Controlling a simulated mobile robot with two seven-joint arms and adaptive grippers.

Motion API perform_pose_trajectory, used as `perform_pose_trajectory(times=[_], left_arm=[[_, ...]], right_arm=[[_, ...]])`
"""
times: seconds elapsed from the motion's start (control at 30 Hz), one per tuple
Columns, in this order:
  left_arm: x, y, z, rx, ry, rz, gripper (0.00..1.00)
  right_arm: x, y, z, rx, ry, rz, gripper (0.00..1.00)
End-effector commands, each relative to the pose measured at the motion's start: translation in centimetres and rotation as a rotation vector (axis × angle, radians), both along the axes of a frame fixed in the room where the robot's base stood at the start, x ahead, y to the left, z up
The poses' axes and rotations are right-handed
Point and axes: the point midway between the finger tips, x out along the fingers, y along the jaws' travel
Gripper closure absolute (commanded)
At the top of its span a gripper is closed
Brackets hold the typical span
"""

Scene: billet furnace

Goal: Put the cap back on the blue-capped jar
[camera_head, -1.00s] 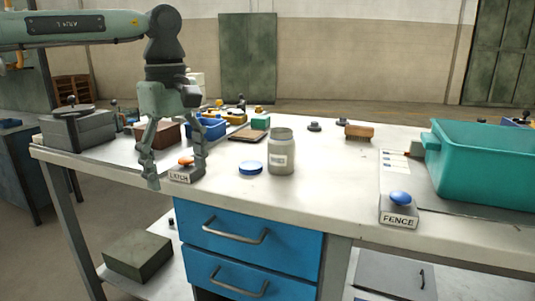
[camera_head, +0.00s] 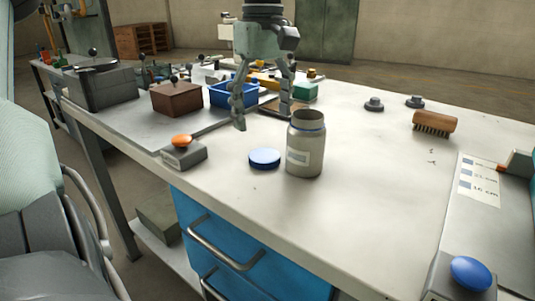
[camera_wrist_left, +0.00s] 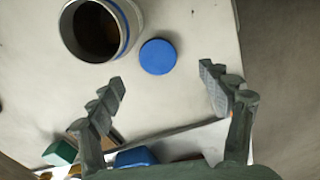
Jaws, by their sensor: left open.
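The jar (camera_head: 306,146) stands upright and open on the white table, grey with a pale label and a blue ring near its mouth. Its open mouth shows in the left wrist view (camera_wrist_left: 97,28). The blue cap (camera_head: 264,158) lies flat on the table just left of the jar. It also shows in the left wrist view (camera_wrist_left: 158,56), beyond the fingertips and between their lines. My left gripper (camera_head: 262,118) points down, open and empty, above the table behind the cap and jar. My right gripper is not in view.
A box with an orange button (camera_head: 184,152) stands left of the cap. A blue bin (camera_head: 232,96) and a brown box (camera_head: 177,98) stand behind. A brush (camera_head: 434,123) lies to the right, and a blue button (camera_head: 470,273) is at front right.

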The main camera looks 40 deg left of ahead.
Motion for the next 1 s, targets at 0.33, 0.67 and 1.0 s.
perform_pose_trajectory(times=[0.33,0.67,1.0], left_arm=[[0.0,0.1,-2.6,-0.001,0.001,0.000,0.22],[0.1,0.3,-3.5,-0.002,0.003,0.001,0.22],[0.4,0.9,-7.7,0.000,0.000,0.000,0.22]], right_arm=[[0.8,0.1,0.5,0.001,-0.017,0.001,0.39],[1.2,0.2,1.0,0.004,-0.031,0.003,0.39],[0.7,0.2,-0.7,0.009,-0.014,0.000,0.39]])
